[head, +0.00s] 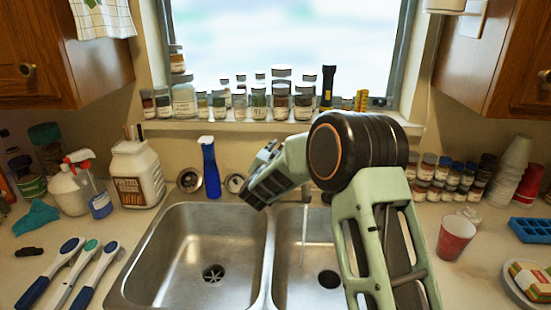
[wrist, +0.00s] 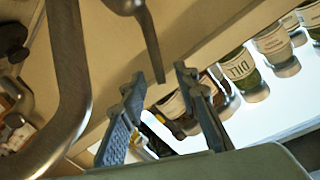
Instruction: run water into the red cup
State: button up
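The red cup (head: 456,238) stands upright on the counter right of the sink, apart from my gripper. The faucet (head: 306,193) is at the back of the sink, partly behind my arm. A thin pale stream (head: 303,235) seems to fall from it into the right basin. In the wrist view the curved spout (wrist: 72,80) is at the left and the faucet lever (wrist: 149,45) hangs down from the top. My gripper (wrist: 160,76) is open, with the lever's tip appearing between its fingertips; contact is unclear. In the head view its fingers are hard to make out.
The sink has a left basin (head: 205,245) and a right basin, both empty of dishes. Jars (head: 258,105) line the windowsill. Stacked white cups (head: 510,165) and a blue tray (head: 531,230) are at the right.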

jog(key=s+a, duration=0.1)
jog(key=s, duration=0.7)
jog(key=shift+s+r, duration=0.4)
jog(key=shift+r, duration=0.05)
jog(key=shift+a, duration=0.1)
